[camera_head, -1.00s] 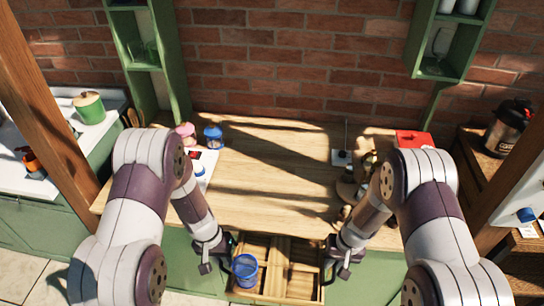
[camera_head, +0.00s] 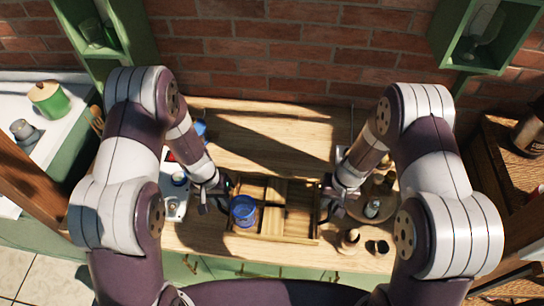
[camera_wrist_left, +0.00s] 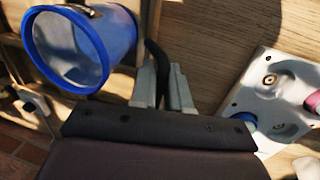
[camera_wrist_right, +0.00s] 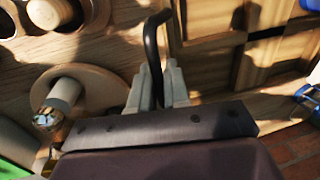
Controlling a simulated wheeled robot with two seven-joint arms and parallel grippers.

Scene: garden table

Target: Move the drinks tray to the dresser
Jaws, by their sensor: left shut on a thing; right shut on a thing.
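The drinks tray (camera_head: 272,238) is a wooden box with several compartments, seen over the front part of the wooden dresser top (camera_head: 262,135). A blue cup (camera_head: 243,217) stands in its left part; the cup also shows in the left wrist view (camera_wrist_left: 122,38). My left gripper (camera_head: 222,196) is shut on the black handle (camera_wrist_left: 155,62) at the tray's left end. My right gripper (camera_head: 328,200) is shut on the black handle (camera_wrist_right: 152,50) at the right end. I cannot tell whether the tray touches the top.
A white holder (camera_head: 172,208) with blue-topped things stands close left of the tray. A round wooden board (camera_head: 356,208) with small items is close on the right, with small dark-topped pieces (camera_head: 378,247) in front. The top behind the tray is mostly clear.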

